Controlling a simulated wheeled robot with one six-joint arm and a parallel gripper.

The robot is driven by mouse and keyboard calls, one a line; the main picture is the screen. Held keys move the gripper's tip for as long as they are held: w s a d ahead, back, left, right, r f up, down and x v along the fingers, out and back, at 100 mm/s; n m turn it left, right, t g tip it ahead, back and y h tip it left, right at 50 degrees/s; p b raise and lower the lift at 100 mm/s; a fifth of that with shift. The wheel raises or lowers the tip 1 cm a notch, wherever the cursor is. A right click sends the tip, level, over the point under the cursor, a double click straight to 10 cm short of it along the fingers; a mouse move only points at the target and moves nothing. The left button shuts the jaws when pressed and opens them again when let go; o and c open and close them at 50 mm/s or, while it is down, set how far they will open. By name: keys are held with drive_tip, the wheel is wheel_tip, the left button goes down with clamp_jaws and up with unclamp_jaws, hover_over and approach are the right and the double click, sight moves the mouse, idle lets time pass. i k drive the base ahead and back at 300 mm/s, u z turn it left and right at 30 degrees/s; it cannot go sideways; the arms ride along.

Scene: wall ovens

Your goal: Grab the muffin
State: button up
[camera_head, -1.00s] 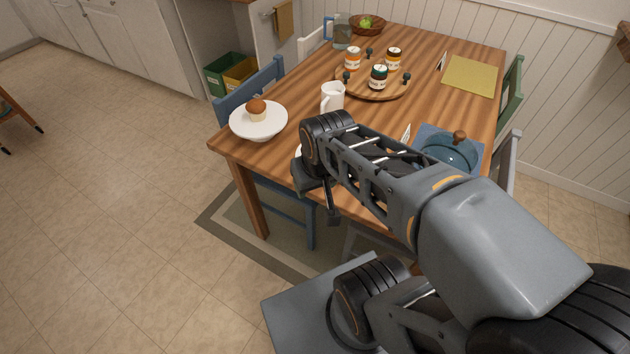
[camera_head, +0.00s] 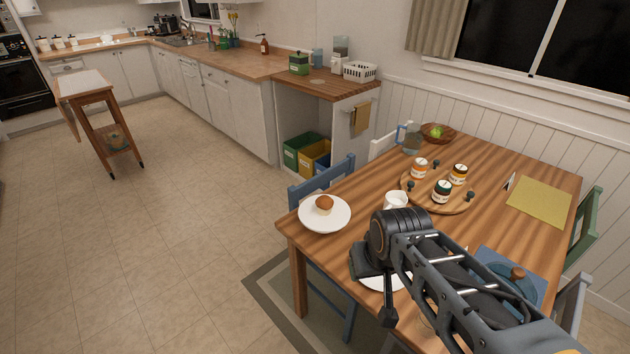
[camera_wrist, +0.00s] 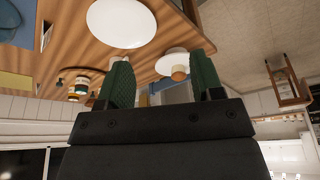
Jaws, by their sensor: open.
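The muffin (camera_head: 324,204) has a brown top and a paler base. It sits on a white plate (camera_head: 312,222) near the left corner of the wooden table. In the wrist view, which is upside down, the muffin (camera_wrist: 180,73) shows between my two green fingers, near the right one, but some distance beyond them. My gripper (camera_wrist: 162,76) is open and empty. In the head view it is over the table's near edge, right of and nearer than the muffin, apart from it.
Another white plate (camera_head: 372,280) lies partly hidden under my gripper. A white mug (camera_head: 396,201) stands right of the muffin. A round wooden tray (camera_head: 418,200) holds several jars. Blue chairs (camera_head: 322,183) stand along the table's left side.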

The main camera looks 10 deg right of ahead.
sight(324, 203)
drive_tip(key=u, duration=1.5)
drive_tip(key=i, duration=1.9)
drive_tip(key=z, duration=2.95)
